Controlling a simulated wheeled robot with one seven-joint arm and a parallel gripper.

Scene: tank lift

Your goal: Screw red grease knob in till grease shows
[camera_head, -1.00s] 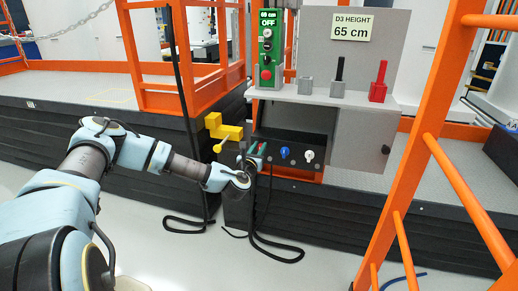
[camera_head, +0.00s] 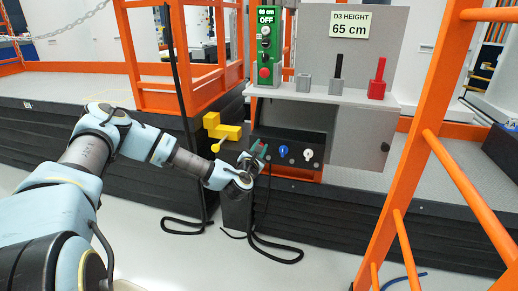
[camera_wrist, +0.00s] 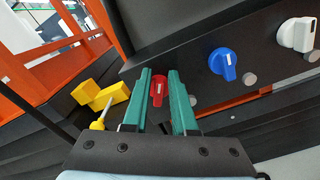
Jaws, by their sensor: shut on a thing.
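The red grease knob (camera_wrist: 158,90) sits at the left end of a row of knobs on the dark panel. In the wrist view it is between the two teal fingers of my gripper (camera_wrist: 160,78), which is shut on it. In the head view my gripper (camera_head: 251,161) reaches the left end of the panel, and a bit of the red knob (camera_head: 262,147) shows beside the fingers. The blue knob (camera_wrist: 222,65) and the white knob (camera_wrist: 296,34) are to the right on the same panel. I cannot make out any grease.
A yellow bracket with a round-ended rod (camera_head: 216,146) projects just left of my gripper. A grey shelf (camera_head: 315,95) is above the panel, with a green control box (camera_head: 268,48) reading OFF. Orange railings (camera_head: 455,170) stand at right; black cable (camera_head: 275,250) lies below.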

